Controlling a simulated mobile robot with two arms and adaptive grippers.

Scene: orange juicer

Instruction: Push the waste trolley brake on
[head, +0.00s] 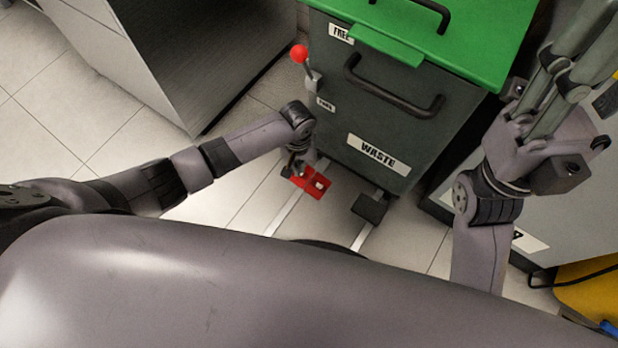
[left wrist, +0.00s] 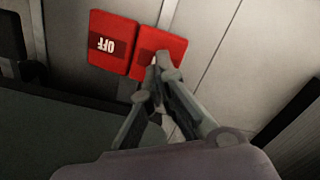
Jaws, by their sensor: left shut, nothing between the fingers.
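The waste trolley (head: 410,135) is a dark bin with a green lid and a WASTE label. A red pedal (head: 312,184) sits low at its front left. In the left wrist view there are two red plates side by side: one marked OFF (left wrist: 112,43), and a second plate (left wrist: 158,42) whose marking is hidden by my fingers. My left gripper (head: 297,166) is shut and empty, its fingertips over the second plate; I cannot tell whether they touch it. My right gripper (head: 590,55) is at the upper right, fingers running towards the picture's edge, away from the pedal.
A grey cabinet (head: 190,50) stands left. Tiled floor (head: 225,190) is open between.

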